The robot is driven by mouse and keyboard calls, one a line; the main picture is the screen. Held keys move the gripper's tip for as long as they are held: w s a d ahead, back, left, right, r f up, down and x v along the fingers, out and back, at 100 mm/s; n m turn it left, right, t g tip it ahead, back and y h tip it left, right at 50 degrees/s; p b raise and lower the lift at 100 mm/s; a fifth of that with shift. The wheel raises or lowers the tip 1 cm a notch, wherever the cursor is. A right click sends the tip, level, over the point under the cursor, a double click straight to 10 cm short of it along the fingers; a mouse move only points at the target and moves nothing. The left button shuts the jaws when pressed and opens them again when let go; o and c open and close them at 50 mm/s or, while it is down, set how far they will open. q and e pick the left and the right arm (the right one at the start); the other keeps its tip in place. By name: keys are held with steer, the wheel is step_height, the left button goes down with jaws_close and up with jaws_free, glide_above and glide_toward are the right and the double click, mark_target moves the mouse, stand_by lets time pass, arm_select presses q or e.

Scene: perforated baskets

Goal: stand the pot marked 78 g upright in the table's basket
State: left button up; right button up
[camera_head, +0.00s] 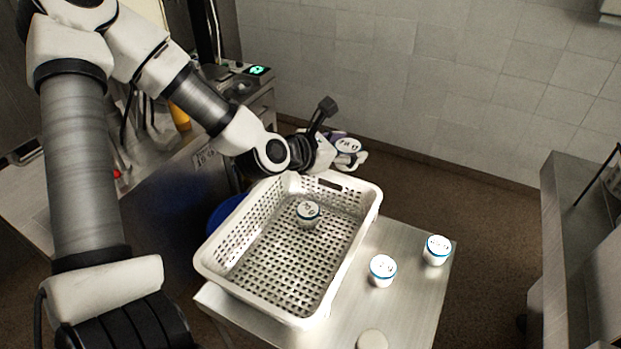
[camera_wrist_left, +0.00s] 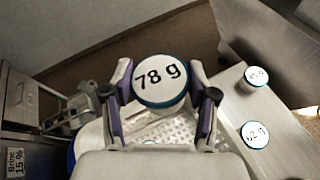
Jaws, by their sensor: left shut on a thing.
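The pot marked 78 g (camera_wrist_left: 160,78) is white with a blue-green rim and fills the space between the fingers of my left gripper (camera_wrist_left: 162,98) in the left wrist view. The gripper is shut on it. In the head view the left gripper (camera_head: 340,150) holds the pot (camera_head: 348,146) near the far end of the white perforated basket (camera_head: 225,285). The basket stands on the metal table (camera_head: 400,315). One pot (camera_head: 308,211) stands inside the basket, toward its far half. My right gripper is not in view.
Two more pots stand on the table right of the basket: one (camera_head: 382,269) is marked 62 g (camera_wrist_left: 255,135), and the other (camera_head: 436,249) has a label I cannot read surely. A pale round thing (camera_head: 372,340) sits at the table's near edge. The basket's near half is clear.

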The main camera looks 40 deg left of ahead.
arm_select(q)
steer(key=f+b, duration=0.1)
steer(key=s+f+b, duration=0.1)
steer(key=f+b, duration=0.3)
steer(key=shift+s+f, duration=0.25)
steer(key=shift+s, duration=0.15)
steer(key=f, duration=0.4)
steer(key=f+b, duration=0.1)
steer(key=f, duration=0.3)
steer(key=f+b, duration=0.1)
steer(key=f, duration=0.4)
steer(key=shift+w, duration=0.4)
steer(key=shift+f, duration=0.1)
steer(key=shift+b, duration=0.3)
steer(key=shift+s+f, duration=0.1)
steer(key=shift+f, duration=0.05)
steer(key=o, duration=1.2)
